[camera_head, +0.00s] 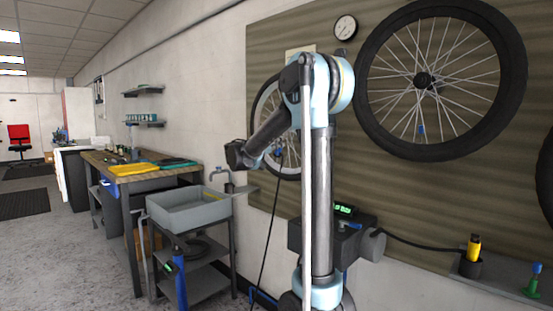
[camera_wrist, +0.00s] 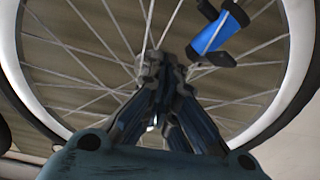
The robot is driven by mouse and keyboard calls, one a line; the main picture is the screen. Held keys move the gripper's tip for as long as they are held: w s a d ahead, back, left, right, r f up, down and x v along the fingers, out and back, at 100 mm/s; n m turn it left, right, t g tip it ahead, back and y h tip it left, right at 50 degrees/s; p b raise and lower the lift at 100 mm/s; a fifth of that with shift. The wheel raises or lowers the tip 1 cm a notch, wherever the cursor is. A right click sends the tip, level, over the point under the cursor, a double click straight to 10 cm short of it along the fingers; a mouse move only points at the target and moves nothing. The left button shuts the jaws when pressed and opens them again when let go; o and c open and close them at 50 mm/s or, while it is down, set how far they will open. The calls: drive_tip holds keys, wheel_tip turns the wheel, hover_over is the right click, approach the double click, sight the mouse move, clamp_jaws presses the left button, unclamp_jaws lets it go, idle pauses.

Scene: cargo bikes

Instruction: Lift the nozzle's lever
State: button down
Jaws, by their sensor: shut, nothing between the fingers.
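The blue nozzle (camera_wrist: 217,34) with black ends shows in the wrist view, at the spokes of a white-rimmed wheel (camera_wrist: 298,50). The head view shows my gripper (camera_head: 236,155) only as a dark shape left of the wheel.
A larger wheel (camera_head: 482,132) hangs on the wooden wall panel (camera_head: 400,190) at the right. A grey sink (camera_head: 188,212) and a workbench (camera_head: 125,160) stand at the left. A dark device (camera_head: 345,232) with a green display sits behind my arm. Open floor lies at far left.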

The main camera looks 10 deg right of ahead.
drive_tip(key=v, duration=0.9)
idle(0.4)
drive_tip(key=s+d+f+n+g+y, duration=0.4)
drive_tip(key=s+d+f+n+y, duration=0.15)
drive_tip(key=s+d+f, duration=0.6)
drive_tip(key=s+f+y, duration=0.1)
drive_tip(key=s+f, duration=0.1)
drive_tip(key=s+a+f+n+y, duration=0.1)
drive_tip(key=s+f+y, duration=0.1)
drive_tip(key=f, duration=0.1)
drive_tip(key=s+a+f+n+y, duration=0.1)
drive_tip(key=s+f+y, duration=0.1)
drive_tip(key=s+f, duration=0.1)
drive_tip(key=shift+a+f+n+g, duration=0.1)
drive_tip(key=shift+f+n+g, duration=0.15)
drive_tip(key=shift+g, duration=0.15)
drive_tip(key=s+a+f+n+g+y, duration=0.1)
drive_tip(key=s+a+f+g+y, duration=0.1)
drive_tip(key=s+f, duration=0.6)
drive_tip(key=s+a+f+n+g+y, duration=0.2)
drive_tip(key=s+f, duration=0.6)
drive_tip(key=s, duration=0.6)
drive_tip(key=shift+s+a+y, duration=0.2)
drive_tip(key=shift+a+y, duration=0.35)
drive_tip(key=shift+a, duration=0.15)
drive_tip(key=shift+s+f, duration=0.1)
drive_tip(key=shift+f, duration=0.05)
